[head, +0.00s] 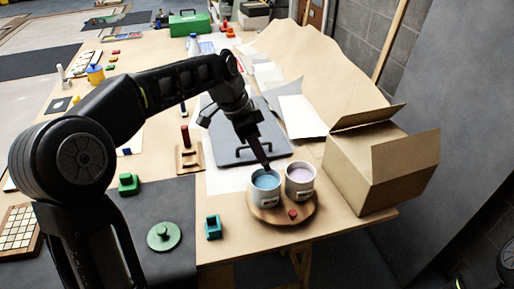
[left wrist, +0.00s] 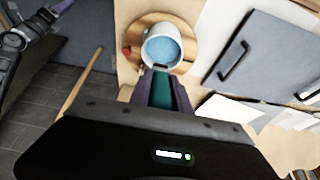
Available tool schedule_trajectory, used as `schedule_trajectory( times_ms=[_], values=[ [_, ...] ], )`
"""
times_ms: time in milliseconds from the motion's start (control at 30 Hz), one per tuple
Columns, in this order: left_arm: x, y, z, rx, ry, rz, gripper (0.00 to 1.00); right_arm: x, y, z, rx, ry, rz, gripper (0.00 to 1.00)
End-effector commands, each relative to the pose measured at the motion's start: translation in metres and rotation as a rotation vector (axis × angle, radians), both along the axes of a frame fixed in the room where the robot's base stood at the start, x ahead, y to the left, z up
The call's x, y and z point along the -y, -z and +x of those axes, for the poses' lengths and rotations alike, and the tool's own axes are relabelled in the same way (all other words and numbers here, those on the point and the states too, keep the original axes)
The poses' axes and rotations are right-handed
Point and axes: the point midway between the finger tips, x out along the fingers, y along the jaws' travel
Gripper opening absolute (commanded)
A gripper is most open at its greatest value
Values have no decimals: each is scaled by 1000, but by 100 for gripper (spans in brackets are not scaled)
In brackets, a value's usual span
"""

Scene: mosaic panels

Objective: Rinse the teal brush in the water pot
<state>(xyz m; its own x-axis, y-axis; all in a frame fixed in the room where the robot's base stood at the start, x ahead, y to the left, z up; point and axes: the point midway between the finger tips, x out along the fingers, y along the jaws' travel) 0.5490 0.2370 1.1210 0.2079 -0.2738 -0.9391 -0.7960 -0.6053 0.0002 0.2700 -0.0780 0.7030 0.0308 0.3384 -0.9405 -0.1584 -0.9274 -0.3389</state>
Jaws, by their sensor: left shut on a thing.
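A white pot of blue liquid (head: 266,190) stands on a round wooden board (head: 276,220), beside a second white pot of pale lilac liquid (head: 300,183). Their labels are too small to read. My left gripper (head: 264,160) points down at the blue pot's far rim. In the left wrist view, my left gripper (left wrist: 164,78) is shut on the teal brush (left wrist: 163,92), just beside the blue pot (left wrist: 164,50). The brush's tip is hidden, so I cannot tell whether it touches the liquid. My right gripper (left wrist: 58,8) shows partly at the left wrist view's upper left corner.
A small red piece (head: 293,213) lies on the board's front. An open cardboard box (head: 372,165) stands right of the pots. A grey case with a handle (head: 228,138) lies behind them. A teal block (head: 213,227) and a green disc (head: 164,237) are at the left.

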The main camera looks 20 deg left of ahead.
Motion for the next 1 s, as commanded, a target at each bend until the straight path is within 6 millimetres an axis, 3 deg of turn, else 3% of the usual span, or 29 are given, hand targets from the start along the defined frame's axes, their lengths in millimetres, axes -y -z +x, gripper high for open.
schedule_trajectory(
  times_ms=[500,1000],
  values=[
    [0,50,0,-1,0,1,0,-3,35,4,15,-3,10,36],
    [0,55,0,0,0,0,0,-3,37,4,17,-4,11,36]
  ],
)
